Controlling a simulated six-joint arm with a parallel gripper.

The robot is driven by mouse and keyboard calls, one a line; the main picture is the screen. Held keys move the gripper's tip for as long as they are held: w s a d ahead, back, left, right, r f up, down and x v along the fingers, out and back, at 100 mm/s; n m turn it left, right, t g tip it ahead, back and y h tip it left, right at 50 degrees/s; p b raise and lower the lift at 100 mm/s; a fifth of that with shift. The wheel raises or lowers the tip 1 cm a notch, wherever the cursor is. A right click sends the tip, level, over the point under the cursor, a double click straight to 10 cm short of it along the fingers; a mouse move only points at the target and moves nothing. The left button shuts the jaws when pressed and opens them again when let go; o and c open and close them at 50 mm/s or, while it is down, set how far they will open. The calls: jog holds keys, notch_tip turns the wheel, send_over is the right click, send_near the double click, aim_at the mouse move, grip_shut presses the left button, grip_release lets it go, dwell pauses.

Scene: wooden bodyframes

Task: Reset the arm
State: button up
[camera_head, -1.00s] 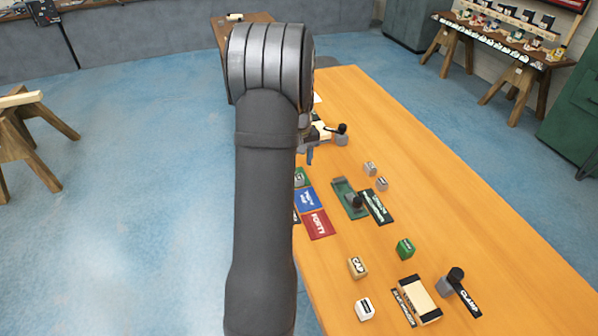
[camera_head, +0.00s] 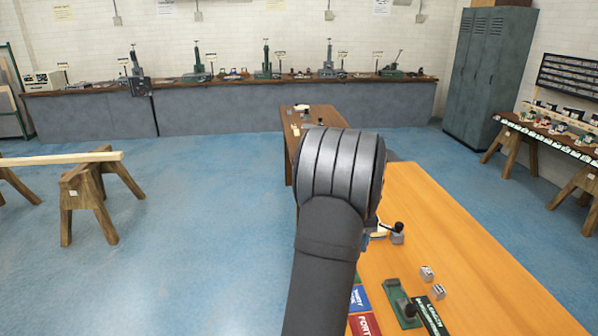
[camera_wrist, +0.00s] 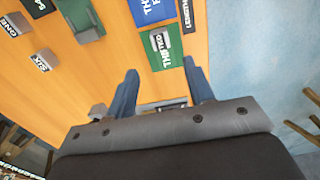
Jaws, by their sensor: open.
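My gripper (camera_wrist: 160,66) shows in the wrist view with its two blue-grey fingers spread apart and nothing between them. It hangs over the orange table (camera_wrist: 100,120) near its edge. A green number card (camera_wrist: 160,48) and a blue card (camera_wrist: 150,10) lie beyond the fingertips. In the head view my dark arm stands up in front of the table (camera_head: 460,245) and hides its left part and my gripper.
A green tool (camera_head: 403,303), a black label card (camera_head: 433,316) and small grey blocks (camera_head: 427,273) lie on the table. Sawhorses (camera_head: 90,200) stand at left, a smaller wooden table (camera_head: 290,150) beyond. A long bench (camera_head: 220,88) lines the back wall.

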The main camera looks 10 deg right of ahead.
notch_tip(320, 180, down, 10)
jog(key=shift+f, duration=0.15)
notch_tip(320, 180, up, 3)
jog(key=shift+r, duration=0.55)
